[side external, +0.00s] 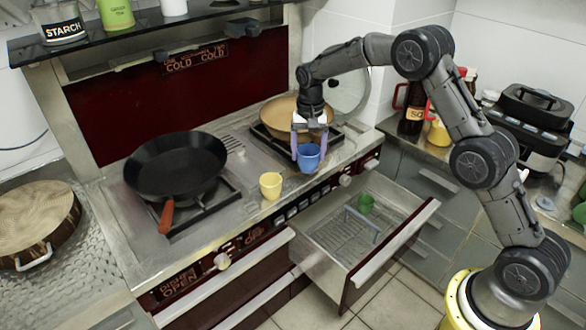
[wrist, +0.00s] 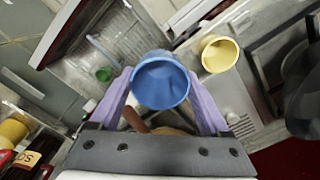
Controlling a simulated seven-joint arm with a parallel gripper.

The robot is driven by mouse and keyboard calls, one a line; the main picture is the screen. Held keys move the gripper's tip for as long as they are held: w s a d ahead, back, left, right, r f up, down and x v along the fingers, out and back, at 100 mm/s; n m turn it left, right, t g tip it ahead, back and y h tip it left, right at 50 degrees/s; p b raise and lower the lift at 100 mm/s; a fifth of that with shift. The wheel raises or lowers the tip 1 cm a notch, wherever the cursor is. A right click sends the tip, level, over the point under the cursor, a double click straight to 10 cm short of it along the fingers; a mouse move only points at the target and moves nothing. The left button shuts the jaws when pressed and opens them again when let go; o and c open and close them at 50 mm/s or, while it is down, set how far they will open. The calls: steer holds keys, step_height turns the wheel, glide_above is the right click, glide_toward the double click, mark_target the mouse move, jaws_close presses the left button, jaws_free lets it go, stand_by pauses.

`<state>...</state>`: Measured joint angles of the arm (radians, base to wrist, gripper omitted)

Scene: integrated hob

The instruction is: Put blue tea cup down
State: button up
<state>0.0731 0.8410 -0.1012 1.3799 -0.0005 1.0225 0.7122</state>
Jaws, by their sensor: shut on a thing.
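The blue tea cup (side external: 309,157) is at the hob's front edge, right of the yellow cup, in the side external view. My gripper (side external: 310,143) points down and is shut on the blue cup. In the wrist view the cup (wrist: 161,82) shows its open mouth between the two purple fingers of my gripper (wrist: 160,98). The cup looks upright. I cannot tell whether its base touches the hob surface or hangs just above it.
A yellow cup (side external: 270,186) stands on the hob to the left. A black pan (side external: 176,166) and a tan pan (side external: 292,115) sit on the burners. Below, an open drawer (side external: 338,245) holds a green cup (side external: 366,203). Bare hob surface lies between the cups.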

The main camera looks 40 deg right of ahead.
steer(key=w+f, duration=0.6)
steer(key=shift+w+d+f, duration=0.25)
steer(key=shift+w+f, duration=0.1)
steer(key=shift+f, duration=1.5)
steer(key=shift+f, duration=0.15)
steer(key=o, duration=1.4)
steer(key=shift+c, duration=0.2)
